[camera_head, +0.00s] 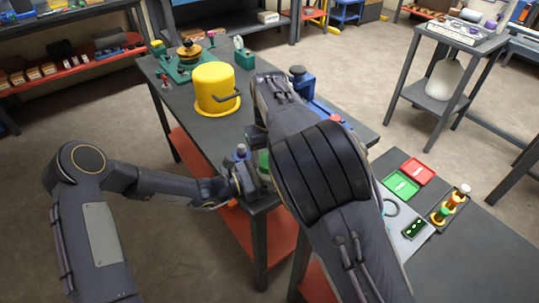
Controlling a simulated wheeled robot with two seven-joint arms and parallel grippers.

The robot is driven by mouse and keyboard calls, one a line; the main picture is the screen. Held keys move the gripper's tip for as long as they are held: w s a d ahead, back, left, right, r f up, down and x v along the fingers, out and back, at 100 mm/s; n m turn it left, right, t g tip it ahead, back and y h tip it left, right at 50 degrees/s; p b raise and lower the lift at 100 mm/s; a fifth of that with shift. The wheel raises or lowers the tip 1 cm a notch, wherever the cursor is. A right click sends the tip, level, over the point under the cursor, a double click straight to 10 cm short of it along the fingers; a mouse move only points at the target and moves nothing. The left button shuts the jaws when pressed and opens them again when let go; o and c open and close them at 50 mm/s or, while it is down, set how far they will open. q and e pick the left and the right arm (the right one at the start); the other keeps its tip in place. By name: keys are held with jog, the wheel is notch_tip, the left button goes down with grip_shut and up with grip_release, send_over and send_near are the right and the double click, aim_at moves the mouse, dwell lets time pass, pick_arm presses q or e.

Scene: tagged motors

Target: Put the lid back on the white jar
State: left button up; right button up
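My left gripper (243,172) is at the front edge of the dark workbench, at the end of the arm from the left. A small blue-topped piece (241,152) and a green piece (263,161) show right beside its fingers. I cannot tell if it holds either. My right arm crosses the middle of the view and hides part of the bench; its gripper is not visible. A white rounded container (445,80), possibly the white jar, stands on the lower shelf of a grey stand at the right. I cannot make out a lid.
A yellow bucket (214,86) stands on the workbench (185,118), with a green fixture (190,62) behind it. A nearer table at right holds a red tray (417,171), a green tray (400,185) and a box of bottles (450,205). Open floor lies left.

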jog(key=shift+m, duration=0.4)
jog(key=o, duration=0.9)
jog(key=shift+r, duration=0.1)
jog(key=shift+r, duration=2.2)
jog(key=shift+c, duration=0.3)
